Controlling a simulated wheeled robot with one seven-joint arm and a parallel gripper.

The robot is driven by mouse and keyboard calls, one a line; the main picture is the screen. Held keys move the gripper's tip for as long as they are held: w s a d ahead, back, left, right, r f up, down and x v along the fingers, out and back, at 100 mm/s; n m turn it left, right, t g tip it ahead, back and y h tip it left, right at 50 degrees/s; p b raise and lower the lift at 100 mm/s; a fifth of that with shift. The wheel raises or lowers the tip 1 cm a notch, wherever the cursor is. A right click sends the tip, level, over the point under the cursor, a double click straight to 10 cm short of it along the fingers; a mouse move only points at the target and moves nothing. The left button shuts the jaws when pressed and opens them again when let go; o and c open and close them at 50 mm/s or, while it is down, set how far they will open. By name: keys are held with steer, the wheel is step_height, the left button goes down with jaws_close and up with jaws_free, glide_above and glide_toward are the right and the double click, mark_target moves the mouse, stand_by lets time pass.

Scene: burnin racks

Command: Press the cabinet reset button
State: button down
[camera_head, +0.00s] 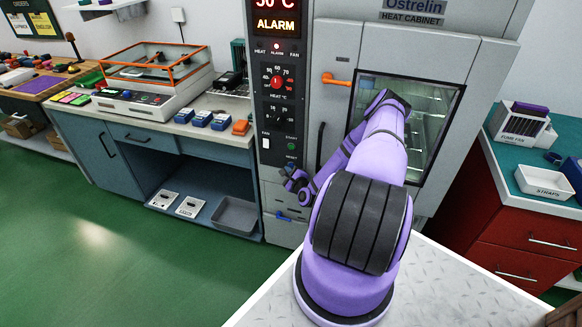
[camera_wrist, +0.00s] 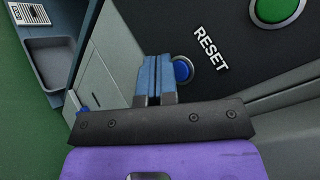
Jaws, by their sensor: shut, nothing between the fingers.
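The grey heat cabinet (camera_head: 334,45) stands in the middle of the head view, with a dark control panel (camera_head: 277,122) on its left side. The panel shows a lit ALARM sign and a RESET label near its bottom. In the wrist view the blue round reset button (camera_wrist: 183,70) sits beside the white RESET lettering. My gripper (camera_wrist: 154,72) has its blue fingers shut together and empty, just left of the button in the picture. I cannot tell whether they touch it. In the head view my gripper (camera_head: 291,176) is low at the panel and hides the button.
A green button (camera_wrist: 277,10) is above RESET in the wrist view. Red drawers (camera_head: 515,226) stand right.

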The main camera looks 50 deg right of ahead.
steer(key=shift+d, duration=0.1)
steer(key=shift+w+d, duration=0.15)
steer(key=shift+d, duration=0.1)
steer(key=shift+w+d+r, duration=0.1)
steer(key=shift+d+r, duration=0.05)
steer(key=shift+d, duration=0.35)
steer(key=shift+w+d+r, duration=0.1)
steer(key=shift+d, duration=0.35)
stand_by(1.1)
steer(key=shift+s+a+f, duration=0.1)
steer(key=shift+s+a, duration=0.05)
steer(key=shift+s, duration=0.1)
steer(key=shift+s+a, duration=0.1)
steer(key=shift+s, duration=0.05)
steer(key=a, duration=0.1)
steer(key=s+a, duration=0.1)
steer(key=a, duration=0.1)
steer(key=s+a, duration=0.1)
steer(key=a, duration=0.1)
steer(key=shift+a+f, duration=0.1)
steer(key=shift+a, duration=0.15)
stand_by(0.4)
